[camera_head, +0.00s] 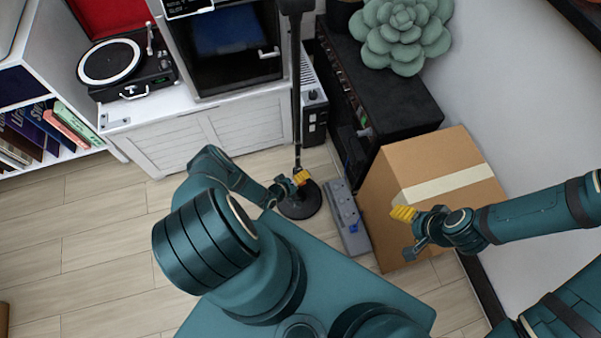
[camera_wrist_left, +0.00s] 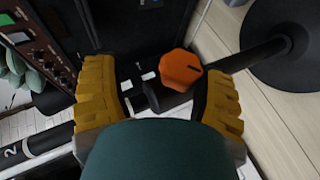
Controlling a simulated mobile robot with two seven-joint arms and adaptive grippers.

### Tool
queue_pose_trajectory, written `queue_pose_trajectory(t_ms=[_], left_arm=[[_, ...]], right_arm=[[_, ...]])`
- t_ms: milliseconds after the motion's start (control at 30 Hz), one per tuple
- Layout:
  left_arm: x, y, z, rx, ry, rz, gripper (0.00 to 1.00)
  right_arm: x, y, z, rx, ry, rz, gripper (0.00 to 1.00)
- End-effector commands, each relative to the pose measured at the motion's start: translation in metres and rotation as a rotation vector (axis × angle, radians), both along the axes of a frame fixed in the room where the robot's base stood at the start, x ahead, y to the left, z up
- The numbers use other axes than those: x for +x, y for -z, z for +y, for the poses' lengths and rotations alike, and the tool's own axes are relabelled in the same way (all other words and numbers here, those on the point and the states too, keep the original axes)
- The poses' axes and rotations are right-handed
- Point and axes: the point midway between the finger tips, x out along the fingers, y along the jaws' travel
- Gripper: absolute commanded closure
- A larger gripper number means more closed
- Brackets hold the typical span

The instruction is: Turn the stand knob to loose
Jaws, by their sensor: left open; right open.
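The stand has a black pole (camera_head: 296,100) and a round black base (camera_head: 310,208) on the floor. Its orange knob (camera_wrist_left: 181,70) has a dark line on its face and sits on a black clamp on the pole. My left gripper (camera_wrist_left: 157,72) is open, with the knob between its yellow fingers in the picture, nearer the right one. I see no clear contact. In the head view my left gripper (camera_head: 290,185) is at the pole just above the base, and I cannot make out the knob there. My right gripper (camera_head: 406,232) is open and empty in front of the cardboard box.
The cardboard box (camera_head: 400,175) stands right of the stand. A grey strip with a blue part (camera_head: 343,210) lies between them. A black cabinet (camera_head: 395,105) with a green succulent (camera_head: 400,35) stands behind. A record player (camera_head: 115,65) sits on the white cabinet. Floor on the left is clear.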

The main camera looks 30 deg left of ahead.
Motion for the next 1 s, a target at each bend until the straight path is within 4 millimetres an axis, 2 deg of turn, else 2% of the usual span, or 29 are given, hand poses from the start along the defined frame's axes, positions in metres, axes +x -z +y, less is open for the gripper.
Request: queue_pose_trajectory(t_ms=[300, 500, 700, 1000], left_arm=[[0.001, -0.045, 0.001, -0.002, -0.001, -0.003, 0.29], [0.001, -0.068, 0.0, -0.002, -0.001, -0.001, 0.29], [0.0, -0.079, 0.0, -0.002, -0.001, 0.0, 0.29], [0.0, -0.081, 0.0, 0.0, 0.0, 0.0, 0.29]], right_arm=[[0.0, 0.0, 0.0, 0.0, 0.0, 0.0, 0.3], [0.0, 0.0, 0.0, 0.0, 0.0, 0.0, 0.3], [0.0, 0.0, 0.0, 0.0, 0.0, 0.0, 0.3], [0.0, 0.0, 0.0, 0.0, 0.0, 0.0, 0.3]])
